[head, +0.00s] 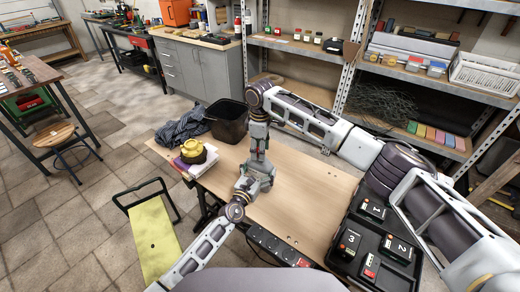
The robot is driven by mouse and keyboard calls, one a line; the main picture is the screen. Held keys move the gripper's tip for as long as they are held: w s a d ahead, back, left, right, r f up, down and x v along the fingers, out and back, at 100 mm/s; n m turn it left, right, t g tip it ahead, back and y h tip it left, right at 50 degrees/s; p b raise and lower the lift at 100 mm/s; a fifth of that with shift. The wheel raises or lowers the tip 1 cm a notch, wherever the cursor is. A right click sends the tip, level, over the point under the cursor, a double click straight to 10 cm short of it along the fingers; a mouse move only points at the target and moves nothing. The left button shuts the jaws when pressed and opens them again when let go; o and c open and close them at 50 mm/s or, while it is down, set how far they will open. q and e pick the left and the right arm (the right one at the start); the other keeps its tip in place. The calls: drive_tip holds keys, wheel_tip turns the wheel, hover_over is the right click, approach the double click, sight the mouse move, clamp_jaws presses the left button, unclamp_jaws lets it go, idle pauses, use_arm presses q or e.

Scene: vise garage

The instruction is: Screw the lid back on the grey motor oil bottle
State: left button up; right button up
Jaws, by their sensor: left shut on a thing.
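My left gripper (258,183) reaches in from the lower left, low over the wooden workbench (300,205). It is shut on a grey thing, which I take to be the grey motor oil bottle (263,168); it is small here and largely covered by the grippers. My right gripper (259,154) points straight down from above, directly over the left gripper. Its fingertips are too small and overlapped to tell open from shut. I cannot make out the lid, or whether it is in the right gripper or on the bottle.
A black tray (345,264) with numbered modules is at the right, a power strip (268,246) at the front edge. The bench's middle right is clear.

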drive_tip(key=shift+o, duration=0.4)
wheel_tip(320, 180, up, 12)
idle(0.7)
use_arm(q)
drive_tip(key=o, duration=1.7)
drive_tip(key=shift+v, duration=5.95)
